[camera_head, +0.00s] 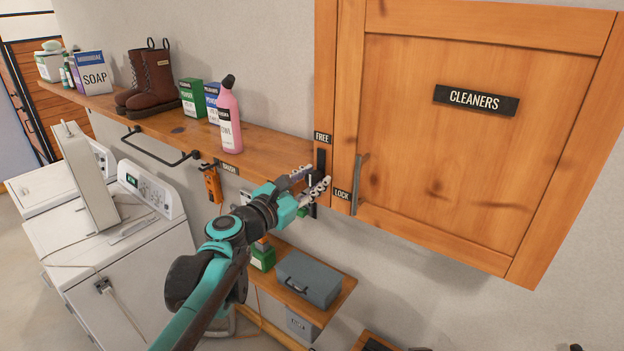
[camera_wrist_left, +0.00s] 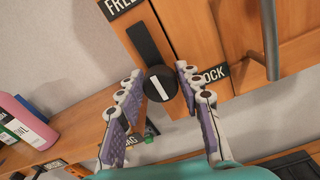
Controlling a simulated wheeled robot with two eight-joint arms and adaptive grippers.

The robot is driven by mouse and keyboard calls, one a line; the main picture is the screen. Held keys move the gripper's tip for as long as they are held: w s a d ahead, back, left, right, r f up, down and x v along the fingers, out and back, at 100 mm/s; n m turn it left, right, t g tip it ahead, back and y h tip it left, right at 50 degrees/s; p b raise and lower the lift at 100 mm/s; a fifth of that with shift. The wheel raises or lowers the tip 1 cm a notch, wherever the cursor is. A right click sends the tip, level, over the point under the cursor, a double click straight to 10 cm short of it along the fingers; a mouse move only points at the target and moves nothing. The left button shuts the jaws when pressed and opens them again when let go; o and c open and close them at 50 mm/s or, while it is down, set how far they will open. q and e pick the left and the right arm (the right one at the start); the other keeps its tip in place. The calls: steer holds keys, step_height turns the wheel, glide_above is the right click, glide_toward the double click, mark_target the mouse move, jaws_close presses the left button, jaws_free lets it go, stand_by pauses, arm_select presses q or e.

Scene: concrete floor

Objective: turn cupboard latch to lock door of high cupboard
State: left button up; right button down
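The high cupboard has a wooden door (camera_head: 480,130) with a CLEANERS sign, and it looks closed. Its bar handle (camera_head: 357,184) is at the door's lower left. The black latch (camera_head: 320,160) is on the frame left of the door, between the FREE and LOCK labels. In the left wrist view, the latch's round knob (camera_wrist_left: 160,84) has a white mark, and its dark bar (camera_wrist_left: 143,42) points up toward FREE. My left gripper (camera_head: 312,181) is open, its fingers on either side of the knob. I cannot tell whether they touch it. My right gripper is not in view.
A wooden shelf (camera_head: 265,147) left of the cupboard holds a pink bottle (camera_head: 229,118), boxes and boots (camera_head: 150,80). A lower shelf (camera_head: 335,295) with a grey case (camera_head: 308,278) is below my gripper. White machines (camera_head: 110,265) stand at left.

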arm_select(q)
steer(key=c, duration=0.5)
steer(key=shift+m, duration=0.3)
steer(key=m, duration=0.3)
steer(key=shift+m+b, duration=0.3)
steer(key=m, duration=0.3)
steer(key=shift+d+m, duration=0.1)
steer(key=shift+m, duration=0.2)
steer(key=m+b, duration=0.1)
steer(key=m, duration=0.4)
steer(key=shift+s+f, duration=0.1)
steer(key=shift+f+m, duration=0.1)
steer(key=shift+m, duration=2.4)
